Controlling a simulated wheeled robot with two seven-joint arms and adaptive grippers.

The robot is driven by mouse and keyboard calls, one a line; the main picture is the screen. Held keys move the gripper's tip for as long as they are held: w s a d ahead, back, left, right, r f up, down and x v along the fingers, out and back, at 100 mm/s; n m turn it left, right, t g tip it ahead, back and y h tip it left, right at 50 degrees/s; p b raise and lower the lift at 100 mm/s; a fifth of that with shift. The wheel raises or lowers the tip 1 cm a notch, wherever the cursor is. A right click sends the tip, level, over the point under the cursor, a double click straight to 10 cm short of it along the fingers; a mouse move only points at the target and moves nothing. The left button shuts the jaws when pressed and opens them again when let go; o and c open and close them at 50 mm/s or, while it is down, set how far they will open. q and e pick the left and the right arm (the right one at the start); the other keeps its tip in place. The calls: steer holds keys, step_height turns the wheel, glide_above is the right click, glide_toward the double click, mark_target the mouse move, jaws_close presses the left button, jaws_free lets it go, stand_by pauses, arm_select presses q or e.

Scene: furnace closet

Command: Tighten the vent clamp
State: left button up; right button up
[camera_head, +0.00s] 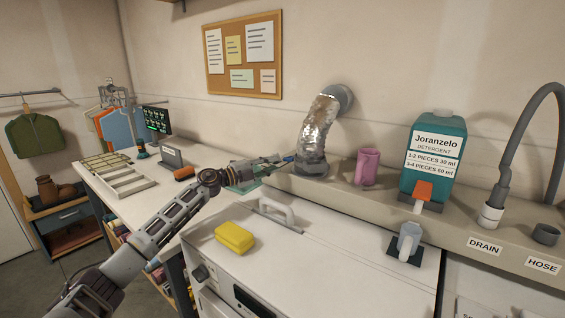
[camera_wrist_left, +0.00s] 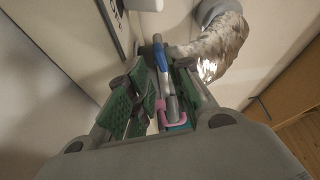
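The silver foil vent duct (camera_head: 318,125) rises from a grey collar (camera_head: 311,166) on the ledge to a round grey wall fitting (camera_head: 341,97). I cannot make out the clamp's details. My left gripper (camera_head: 276,162) is just left of the collar. In the left wrist view, its green-padded fingers (camera_wrist_left: 160,92) are closed around a slim grey tool with a blue part (camera_wrist_left: 160,55), pointing toward the duct (camera_wrist_left: 222,40). The blue part also shows in the head view (camera_head: 288,158). Contact with the collar cannot be told. My right gripper is not in view.
A pink mug (camera_head: 367,168) and teal detergent bottle (camera_head: 434,155) stand right of the duct. A yellow sponge (camera_head: 234,237) lies on the white machine top (camera_head: 320,250). A grey hose (camera_head: 520,130) is at right.

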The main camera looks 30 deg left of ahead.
mark_target(285, 160)
arm_select(q)
steer(key=shift+w+d+r, duration=0.1)
steer(key=shift+w+d, duration=0.2)
steer(key=shift+w, duration=0.35)
steer(key=shift+x, duration=1.7)
steer(key=shift+w+d, duration=0.15)
steer(key=shift+w, duration=0.05)
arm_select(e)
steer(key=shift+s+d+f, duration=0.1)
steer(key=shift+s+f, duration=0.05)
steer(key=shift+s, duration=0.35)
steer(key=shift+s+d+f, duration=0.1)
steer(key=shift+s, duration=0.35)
arm_select(q)
steer(key=c, duration=0.4)
jaws_close()
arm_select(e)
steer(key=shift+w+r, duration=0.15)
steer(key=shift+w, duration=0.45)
